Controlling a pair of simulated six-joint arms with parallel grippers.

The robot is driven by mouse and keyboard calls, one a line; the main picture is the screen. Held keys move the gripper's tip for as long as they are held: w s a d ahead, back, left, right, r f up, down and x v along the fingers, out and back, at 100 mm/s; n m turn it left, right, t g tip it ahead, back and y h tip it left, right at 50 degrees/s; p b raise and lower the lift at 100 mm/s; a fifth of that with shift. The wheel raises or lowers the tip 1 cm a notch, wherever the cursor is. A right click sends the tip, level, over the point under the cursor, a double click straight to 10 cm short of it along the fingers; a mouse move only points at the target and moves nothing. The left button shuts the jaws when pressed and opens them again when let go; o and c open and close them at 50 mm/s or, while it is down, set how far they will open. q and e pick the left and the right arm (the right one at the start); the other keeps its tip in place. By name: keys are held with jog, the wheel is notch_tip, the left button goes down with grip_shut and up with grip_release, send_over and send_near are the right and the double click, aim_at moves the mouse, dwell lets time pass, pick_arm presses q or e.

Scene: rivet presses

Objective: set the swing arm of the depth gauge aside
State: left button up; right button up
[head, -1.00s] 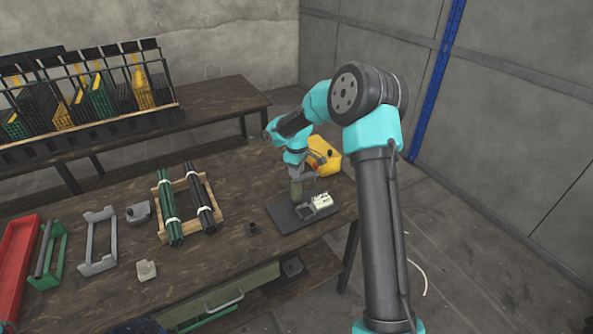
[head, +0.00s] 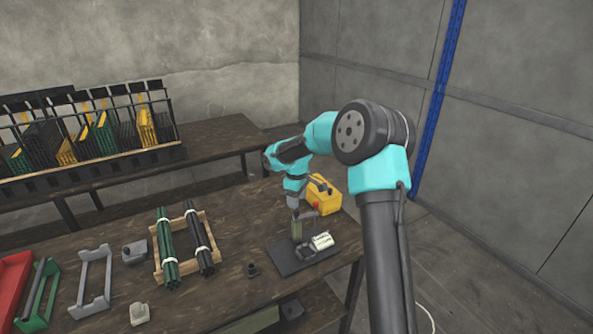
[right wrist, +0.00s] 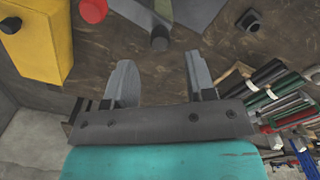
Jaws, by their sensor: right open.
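The depth gauge appears to be the assembly on a dark base plate (head: 287,262) at the right end of the bench, with an olive upright (head: 296,231) and a white block (head: 321,241). A grey bar (head: 309,214) shows near the top of the upright; I cannot tell surely whether it is the swing arm or part of my gripper. My right gripper (right wrist: 162,78) is open, with nothing between its fingers. In the right wrist view a grey, round-ended piece (right wrist: 160,38) lies just beyond the fingertips, apart from them. My left gripper is not in view.
A yellow box (head: 325,199) with a red button stands close behind the gauge. A wooden rack (head: 207,232) holds green and black rod bundles. Grey fixtures and trays stand farther left.

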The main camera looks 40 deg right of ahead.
notch_tip(320, 180, up, 12)
jog(key=shift+r, duration=0.15)
dwell(0.6)
